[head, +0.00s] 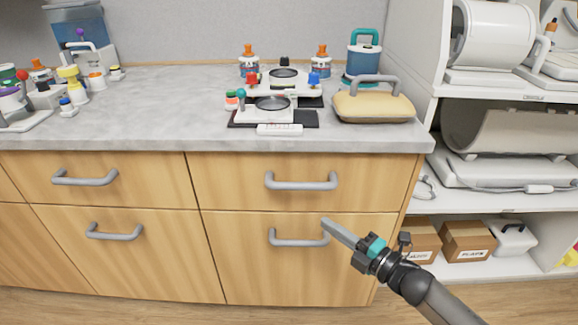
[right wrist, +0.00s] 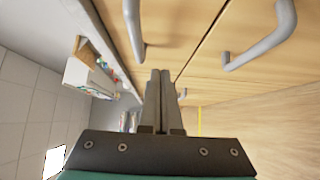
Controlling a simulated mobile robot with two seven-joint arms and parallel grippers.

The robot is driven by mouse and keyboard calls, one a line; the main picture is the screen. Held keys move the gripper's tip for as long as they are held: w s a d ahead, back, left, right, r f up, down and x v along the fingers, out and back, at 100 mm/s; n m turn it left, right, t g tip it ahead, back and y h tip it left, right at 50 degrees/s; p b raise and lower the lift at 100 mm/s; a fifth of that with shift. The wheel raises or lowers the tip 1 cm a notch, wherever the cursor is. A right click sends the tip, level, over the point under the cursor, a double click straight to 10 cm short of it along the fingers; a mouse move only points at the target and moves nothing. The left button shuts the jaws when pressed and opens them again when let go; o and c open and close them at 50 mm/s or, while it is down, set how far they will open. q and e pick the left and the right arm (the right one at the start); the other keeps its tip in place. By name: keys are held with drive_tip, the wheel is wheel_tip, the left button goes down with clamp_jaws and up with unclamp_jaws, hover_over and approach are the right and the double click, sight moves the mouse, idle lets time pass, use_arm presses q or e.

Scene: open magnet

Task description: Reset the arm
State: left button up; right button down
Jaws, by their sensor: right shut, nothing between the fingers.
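My right gripper (head: 326,225) is in front of the lower right drawer of the wooden cabinet (head: 240,270) in the head view. Its tips overlap the right end of that drawer's grey handle (head: 290,241) in the picture; whether they touch it I cannot tell. In the right wrist view the two fingers (right wrist: 160,75) lie together, shut, with nothing between them. Grey handles show on both sides of the fingers there, one at the upper left (right wrist: 133,30) and one at the upper right (right wrist: 262,45). My left gripper is not in view.
The grey countertop (head: 150,110) holds stirrer-like devices (head: 275,105), bottles and a yellow-topped case (head: 373,106). White shelves (head: 480,202) with boxes (head: 467,241) and equipment stand at the right. All drawers look closed. The wooden floor (head: 180,308) in front is clear.

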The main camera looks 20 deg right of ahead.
drive_tip(key=s+d+f+m+g+h+p, duration=0.25)
drive_tip(key=s+f+m+h, duration=0.2)
drive_tip(key=f+m, duration=0.4)
drive_tip(key=s+d+f+m+g+h+p, duration=0.2)
drive_tip(key=s+d+f+m+h, duration=0.25)
drive_tip(key=f, duration=0.75)
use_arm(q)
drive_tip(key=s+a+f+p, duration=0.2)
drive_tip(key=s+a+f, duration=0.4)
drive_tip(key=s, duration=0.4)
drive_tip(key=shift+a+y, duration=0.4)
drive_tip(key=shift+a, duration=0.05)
use_arm(e)
drive_tip(key=s+a+f+m+g, duration=0.2)
drive_tip(key=s+f+m+g, duration=0.1)
drive_tip(key=s, duration=0.6)
drive_tip(key=s+a+f+m+g, duration=0.1)
drive_tip(key=s+f+m+g, duration=0.1)
drive_tip(key=s+f, duration=0.4)
drive_tip(key=s+a+f+m+g, duration=0.2)
drive_tip(key=s+f+m+g, duration=0.1)
drive_tip(key=s, duration=1)
drive_tip(key=shift+s+a+f+m+g, duration=0.15)
drive_tip(key=shift+a+f+m+g, duration=0.2)
drive_tip(key=shift+f+g, duration=0.25)
